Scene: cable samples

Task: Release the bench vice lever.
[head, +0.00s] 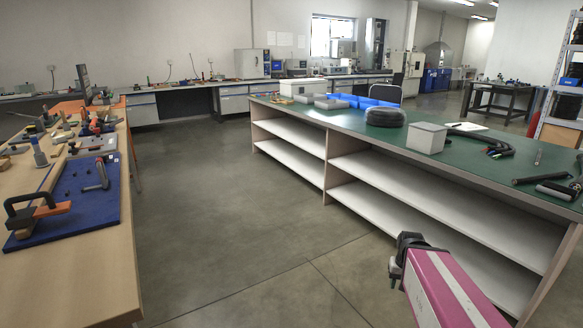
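I cannot clearly make out a bench vice or its lever. The wooden workbench (95,290) at the left holds several small devices. Nearest is an orange device with a black loop handle (37,211) on a blue board (85,215). My gripper (397,272) is dark, at the end of my magenta arm at lower right, over the floor and far from the workbench. Its fingers are too unclear to tell open from shut.
A green-topped shelf bench (350,117) fills the right, bearing a grey box (427,138), a dark coil (376,116), blue bins (385,93) and tools. Open concrete floor (225,215) lies between the benches. Cabinets and counters line the back wall.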

